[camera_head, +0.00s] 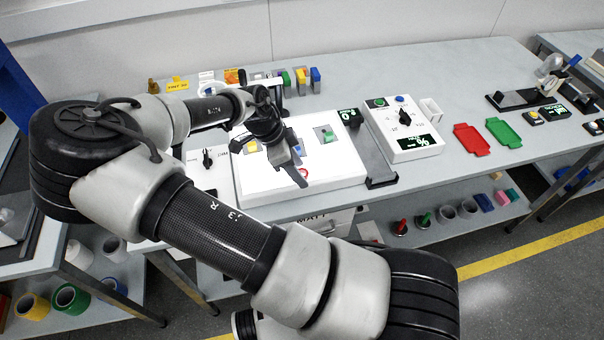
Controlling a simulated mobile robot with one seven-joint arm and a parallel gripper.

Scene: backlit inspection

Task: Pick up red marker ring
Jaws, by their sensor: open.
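The red marker ring (304,172) lies on the white backlit panel (345,172), near the panel's front middle. It is small in this view and partly hidden by my gripper. My gripper (299,170) is open and points down over the panel, right beside the ring in the picture. I cannot tell its exact height above the ring. Nothing shows between its fingers.
Small yellow and green pieces (327,135) lie on the panel. A white control box (403,128) stands right of it, with a red tray (471,139) and a green tray (504,132) beyond. Colored blocks (301,78) stand behind. My arm hides the front left.

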